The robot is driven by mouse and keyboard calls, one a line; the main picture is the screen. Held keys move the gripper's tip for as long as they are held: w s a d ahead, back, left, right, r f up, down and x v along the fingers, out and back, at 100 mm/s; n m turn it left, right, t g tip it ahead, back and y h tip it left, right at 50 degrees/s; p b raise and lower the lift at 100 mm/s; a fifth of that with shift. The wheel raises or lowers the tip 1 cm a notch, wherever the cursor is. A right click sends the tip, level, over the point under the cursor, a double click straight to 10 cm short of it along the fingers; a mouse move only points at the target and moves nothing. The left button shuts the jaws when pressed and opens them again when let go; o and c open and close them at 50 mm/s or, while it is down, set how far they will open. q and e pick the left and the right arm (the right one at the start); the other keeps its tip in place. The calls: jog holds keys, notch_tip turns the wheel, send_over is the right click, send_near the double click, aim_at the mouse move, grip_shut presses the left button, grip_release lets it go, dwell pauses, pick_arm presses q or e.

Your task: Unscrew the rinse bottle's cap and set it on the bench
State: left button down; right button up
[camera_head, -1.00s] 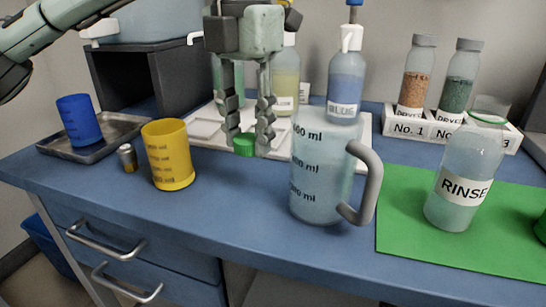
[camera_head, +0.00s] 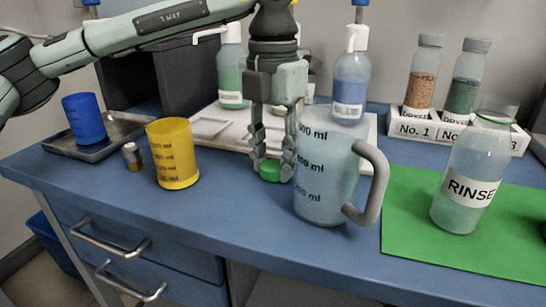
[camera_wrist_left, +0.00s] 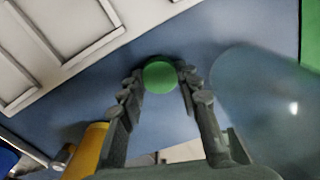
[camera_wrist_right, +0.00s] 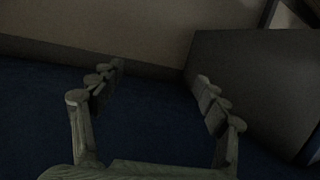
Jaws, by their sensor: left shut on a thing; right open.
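The green cap (camera_head: 270,171) is between the fingertips of my left gripper (camera_head: 273,160), which is shut on it. They are low over the blue bench (camera_head: 235,215), just left of the clear jug; I cannot tell if the cap touches the bench. The left wrist view shows the cap (camera_wrist_left: 160,76) between the fingertips (camera_wrist_left: 160,80). The rinse bottle (camera_head: 468,180) stands upright on the green mat (camera_head: 415,235) at right, with a green ring at its neck and no cap on top. My right gripper (camera_wrist_right: 150,95) shows only in the right wrist view, open and empty.
The clear jug (camera_head: 325,180) with a grey handle stands close right of my left gripper. A yellow cup (camera_head: 172,155), a small battery-like cylinder (camera_head: 132,157) and a blue cup (camera_head: 84,118) on a metal tray (camera_head: 120,128) are left. A white tray (camera_head: 215,128) lies behind.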

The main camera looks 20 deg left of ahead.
pick_arm(q)
jog(key=shift+f, duration=0.1)
jog(key=c, duration=1.1)
grip_release()
